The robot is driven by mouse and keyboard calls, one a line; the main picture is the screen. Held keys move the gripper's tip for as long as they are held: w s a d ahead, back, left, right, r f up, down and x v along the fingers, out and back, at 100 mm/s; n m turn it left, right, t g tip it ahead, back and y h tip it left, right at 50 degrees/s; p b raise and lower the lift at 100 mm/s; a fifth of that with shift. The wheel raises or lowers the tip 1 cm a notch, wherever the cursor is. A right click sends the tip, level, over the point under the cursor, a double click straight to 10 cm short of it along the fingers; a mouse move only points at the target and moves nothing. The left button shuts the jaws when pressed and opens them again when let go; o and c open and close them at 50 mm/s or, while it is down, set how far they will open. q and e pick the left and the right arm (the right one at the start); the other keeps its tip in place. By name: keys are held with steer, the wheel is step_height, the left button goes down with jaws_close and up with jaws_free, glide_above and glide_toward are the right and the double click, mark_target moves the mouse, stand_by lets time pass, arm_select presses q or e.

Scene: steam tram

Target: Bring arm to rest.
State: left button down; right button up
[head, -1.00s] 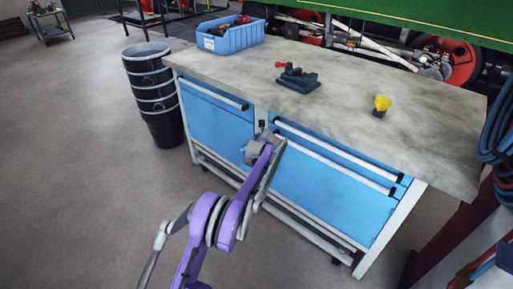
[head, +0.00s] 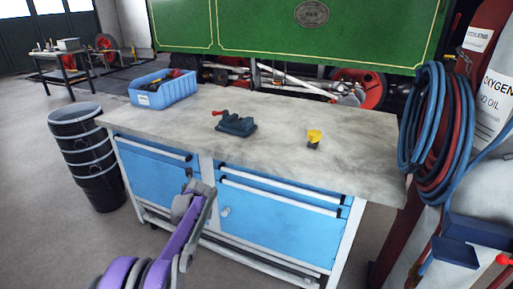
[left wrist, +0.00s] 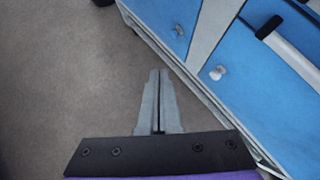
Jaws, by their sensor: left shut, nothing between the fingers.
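My left arm is purple and grey and reaches up from the bottom of the head view. Its gripper (head: 194,188) is in front of the blue workbench cabinet, below the worktop's front edge. In the left wrist view the two grey fingers (left wrist: 158,100) lie together, shut with nothing between them. They point along the floor beside the cabinet's blue doors (left wrist: 240,90). My right gripper is in neither current view.
The workbench top (head: 270,155) carries a blue bin (head: 163,94), a dark vise (head: 236,125) and a yellow-topped item (head: 314,138). Stacked black buckets (head: 88,160) stand left. Hoses (head: 440,130) and gas cylinders (head: 490,80) are at right.

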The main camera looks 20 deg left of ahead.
arm_select(q)
steer(key=s+d+r+n+h, duration=0.25)
steer(key=s+d+n, duration=0.4)
steer(key=d, duration=0.35)
steer(key=s+d+r+n+h, duration=0.1)
steer(key=s+d+r+n, duration=0.2)
steer(key=s+d+n, duration=0.45)
steer(key=s+d+f+n+h, duration=0.1)
steer(key=s+d+f+n, duration=0.1)
steer(key=s+d+n, duration=0.5)
steer(key=s+d+f+n+g+h, duration=0.15)
steer(key=s+d, duration=0.35)
steer(key=s, duration=0.5)
steer(key=s+d+f+n+h, duration=0.1)
steer(key=s+d+f+n, duration=0.2)
steer(key=s+d, duration=0.45)
step_height(320, 180, up, 22)
steer(key=w+a+t+p, duration=0.1)
steer(key=p, duration=1.8)
steer(key=shift+a, duration=0.4)
arm_select(e)
step_height(320, 180, up, 22)
steer(key=w+t, duration=0.1)
steer(key=shift+w, duration=0.35)
steer(key=shift+f, duration=0.1)
